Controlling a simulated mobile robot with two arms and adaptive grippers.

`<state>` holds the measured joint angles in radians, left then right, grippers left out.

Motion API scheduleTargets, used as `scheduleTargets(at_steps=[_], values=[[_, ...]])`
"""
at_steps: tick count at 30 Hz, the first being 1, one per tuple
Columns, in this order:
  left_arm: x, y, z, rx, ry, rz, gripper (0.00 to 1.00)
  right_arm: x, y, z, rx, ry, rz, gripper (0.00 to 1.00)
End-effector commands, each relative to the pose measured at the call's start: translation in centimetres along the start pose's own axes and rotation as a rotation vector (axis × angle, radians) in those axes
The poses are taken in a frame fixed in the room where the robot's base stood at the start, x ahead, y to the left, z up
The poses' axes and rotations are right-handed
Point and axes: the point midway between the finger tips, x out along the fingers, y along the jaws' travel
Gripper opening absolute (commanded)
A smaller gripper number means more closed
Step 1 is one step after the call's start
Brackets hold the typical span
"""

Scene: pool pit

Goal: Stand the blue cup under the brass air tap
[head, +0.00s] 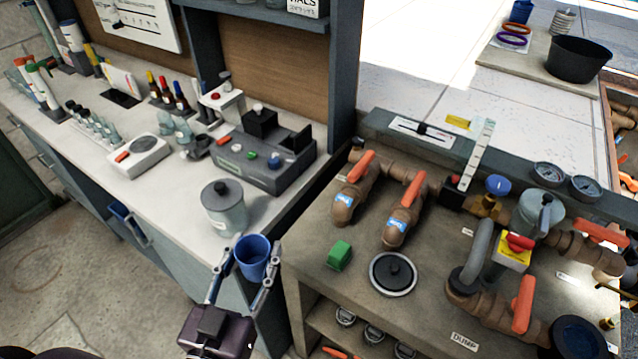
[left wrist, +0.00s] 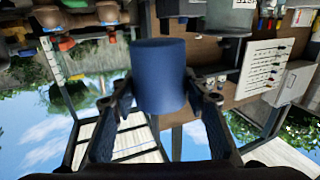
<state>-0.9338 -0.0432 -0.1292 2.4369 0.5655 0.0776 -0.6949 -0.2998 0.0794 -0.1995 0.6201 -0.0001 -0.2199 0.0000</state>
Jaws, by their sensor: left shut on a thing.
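The blue cup (head: 253,257) is held between the fingers of my left gripper (head: 246,268), which is shut on it. The cup stands roughly upright, mouth up, in the air by the front corner where the bench and the pipe counter meet. In the left wrist view the cup (left wrist: 160,78) fills the middle, with a finger against each side. A brass tap (head: 484,206) with a round blue handle (head: 498,185) sits at the back of the pipe counter, well to the right of the cup. The spot under its outlet is partly hidden by a grey hose. My right gripper is not in view.
On the pipe counter (head: 335,225) are red-handled pipe valves (head: 360,167), a green block (head: 340,255), a black-and-white round lid (head: 393,273) and a grey hose (head: 478,254). A lidded jar (head: 224,209) stands on the bench left of the cup.

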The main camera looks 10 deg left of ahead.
Motion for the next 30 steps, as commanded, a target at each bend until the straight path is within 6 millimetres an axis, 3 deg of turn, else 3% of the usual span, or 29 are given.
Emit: scheduleTargets(at_steps=[5, 12, 18, 24, 30], values=[[1.9, 0.2, -1.7, 0.004, -0.006, 0.009, 0.25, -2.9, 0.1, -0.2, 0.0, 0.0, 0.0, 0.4], [7.3, 1.4, -5.1, 0.008, -0.018, 0.052, 0.25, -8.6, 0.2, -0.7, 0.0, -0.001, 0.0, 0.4], [11.5, 2.8, -8.1, 0.004, -0.011, 0.103, 0.25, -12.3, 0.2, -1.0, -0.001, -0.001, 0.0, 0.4], [14.0, 3.8, -10.0, 0.0, -0.001, 0.141, 0.25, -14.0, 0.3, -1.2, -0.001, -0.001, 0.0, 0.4], [14.6, 4.1, -10.2, -0.002, 0.002, 0.152, 0.25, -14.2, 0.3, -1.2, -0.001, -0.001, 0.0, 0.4]])
